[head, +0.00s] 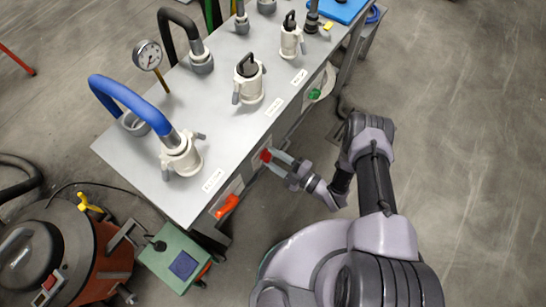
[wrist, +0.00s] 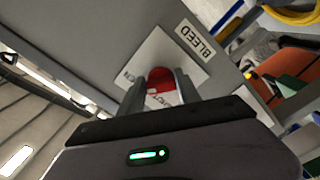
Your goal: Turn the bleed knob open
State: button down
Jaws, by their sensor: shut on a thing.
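The bleed knob is red and sits on a pale square plate on the side of the grey bench, in the head view (head: 265,155) and the wrist view (wrist: 160,78). A label reading BLEED (wrist: 195,41) is beside the plate in the wrist view. My gripper (head: 276,161) reaches the bench side from the right and is shut on the knob. In the wrist view its two fingers flank the knob left and right, hiding part of its sides and the plate's lower markings.
The grey bench (head: 150,150) carries a blue hose (head: 125,100), a gauge (head: 147,55) and several pale couplings. An orange handle (head: 227,206) and a green knob (head: 314,94) are on the same bench side. A green box (head: 172,255) stands lower left. The floor at right is clear.

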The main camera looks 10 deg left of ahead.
jog(key=shift+m, duration=0.8)
jog(key=shift+s+m, duration=0.1)
jog(key=shift+m, duration=0.2)
jog(key=c, duration=0.8)
grip_release()
jog(key=shift+c, duration=0.2)
jog(key=p+v, duration=0.3)
jog(key=v, duration=1.4)
jog(key=shift+d, duration=0.2)
jog(key=shift+f, duration=0.1)
